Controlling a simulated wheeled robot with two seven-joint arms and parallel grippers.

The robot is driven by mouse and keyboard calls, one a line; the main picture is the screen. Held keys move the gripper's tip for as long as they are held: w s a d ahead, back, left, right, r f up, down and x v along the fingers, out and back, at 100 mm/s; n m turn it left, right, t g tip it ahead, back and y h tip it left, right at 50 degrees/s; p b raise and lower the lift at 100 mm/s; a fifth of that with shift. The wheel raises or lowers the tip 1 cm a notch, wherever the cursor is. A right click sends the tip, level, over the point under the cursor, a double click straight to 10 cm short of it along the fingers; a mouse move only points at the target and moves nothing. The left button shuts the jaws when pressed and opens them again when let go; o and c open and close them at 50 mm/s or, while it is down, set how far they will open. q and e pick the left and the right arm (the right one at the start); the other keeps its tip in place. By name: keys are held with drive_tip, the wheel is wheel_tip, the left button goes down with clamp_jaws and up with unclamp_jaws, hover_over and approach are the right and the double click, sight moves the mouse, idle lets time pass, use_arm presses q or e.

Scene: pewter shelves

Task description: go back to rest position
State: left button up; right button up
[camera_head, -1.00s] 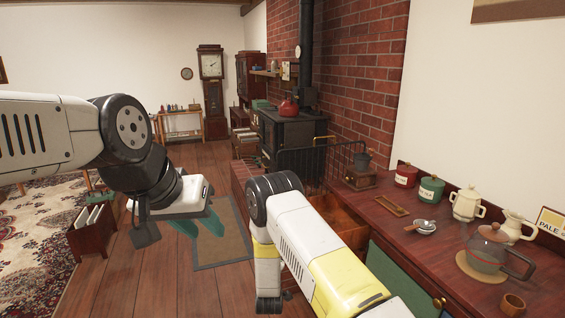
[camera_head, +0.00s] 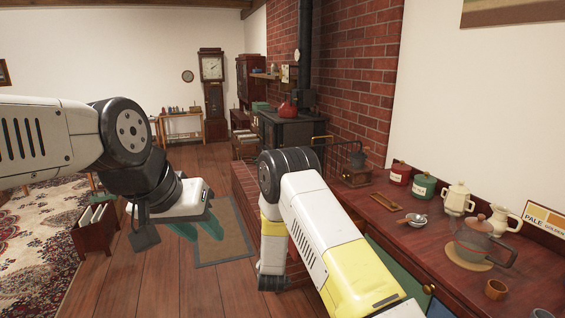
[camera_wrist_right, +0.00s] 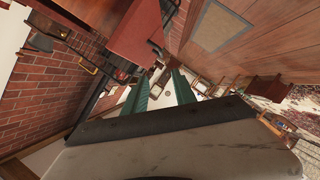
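My left arm comes in from the left in the head view. Its gripper (camera_head: 197,229) hangs over the wood floor and rug edge, with teal fingers apart and nothing between them. My right arm is folded at lower centre in the head view, beside the counter; its gripper is hidden there. In the right wrist view, the right gripper (camera_wrist_right: 160,88) has two teal fingers apart with nothing between them.
A magazine rack (camera_head: 95,228) stands at left. Floor (camera_head: 160,275) between is clear.

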wheel_tip(320, 180, up, 13)
drive_tip(key=d+m+g, duration=0.2)
drive_tip(key=d+m, duration=0.1)
drive_tip(key=s+d+r+m+g+y, duration=0.1)
drive_tip(key=s+d+r, duration=0.1)
drive_tip(key=s+r, duration=0.35)
drive_tip(key=s+d+r+m+g+y, duration=0.1)
drive_tip(key=s+d+r+m, duration=0.1)
drive_tip(key=r, duration=0.6)
drive_tip(key=s+d+r+m+g, duration=0.1)
drive_tip(key=s+d+r, duration=0.1)
drive_tip(key=s, duration=0.8)
drive_tip(key=s+d+r+m+g, duration=0.1)
drive_tip(key=s+d, duration=0.4)
drive_tip(key=s, duration=0.6)
drive_tip(key=s+d+r+m+g, duration=0.1)
drive_tip(key=s+d+r, duration=0.3)
drive_tip(key=s, duration=0.7)
drive_tip(key=shift+r+m+g, duration=0.3)
drive_tip(key=shift+r+g, duration=0.15)
drive_tip(key=shift+g, duration=0.25)
drive_tip(key=shift+w, duration=0.1)
